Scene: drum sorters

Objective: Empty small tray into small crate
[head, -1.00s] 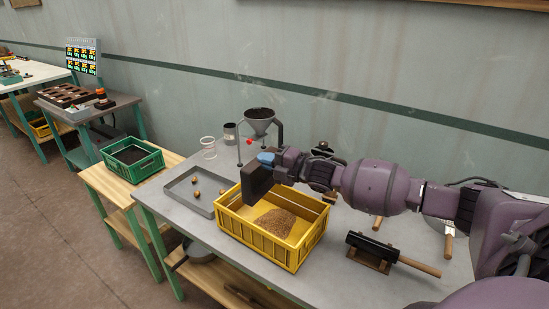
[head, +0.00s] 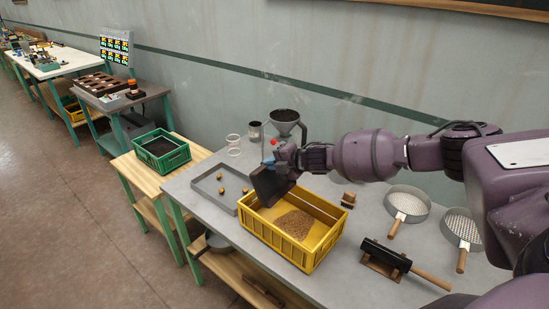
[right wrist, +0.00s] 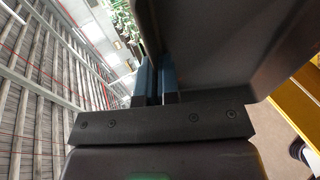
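The small dark tray (head: 268,187) is in my right gripper (head: 277,161). It is tipped steeply, almost on edge, above the back left end of the yellow crate (head: 270,240). A heap of brown grains (head: 297,223) lies on the crate floor. In the right wrist view, the blue fingers (right wrist: 156,82) are shut on the edge of the dark tray (right wrist: 220,45), which fills much of the picture. The tray's inside is mostly hidden, so I cannot tell whether grains remain in it. My left gripper is out of view.
A grey flat tray (head: 203,191) with a few small brown lumps lies left of the crate. A green crate (head: 177,161) stands on the wooden table to the left.

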